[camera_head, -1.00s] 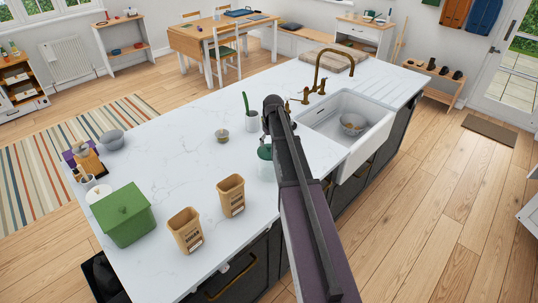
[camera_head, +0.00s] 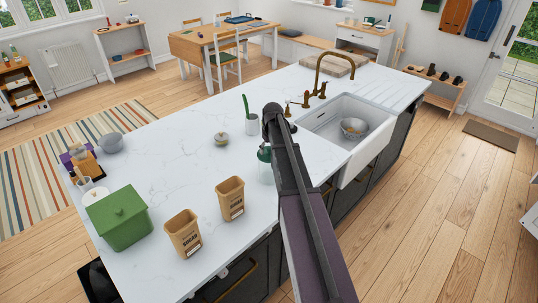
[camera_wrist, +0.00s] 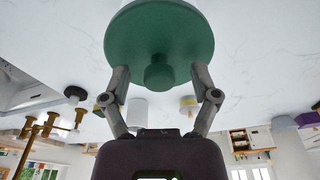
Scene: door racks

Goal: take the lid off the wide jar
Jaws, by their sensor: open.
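The wide jar's green lid (camera_wrist: 160,30) with its round knob (camera_wrist: 158,76) fills the top of the wrist view. The lid sits on the wide jar (camera_head: 266,173), which stands on the white worktop near its front edge in the head view, partly hidden by my arm. My gripper (camera_wrist: 160,78) is open, with one finger on each side of the knob. Gaps show between the fingers and the knob, and nothing is held. In the head view my arm hides the gripper.
A small lidded jar (camera_head: 222,139) and a white pot (camera_head: 251,123) with a green handle stand behind the wide jar. Two tan canisters (camera_head: 184,233) (camera_head: 231,198) and a green bin (camera_head: 120,218) stand to the left. The sink (camera_head: 347,135) is to the right. The worktop's middle left is clear.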

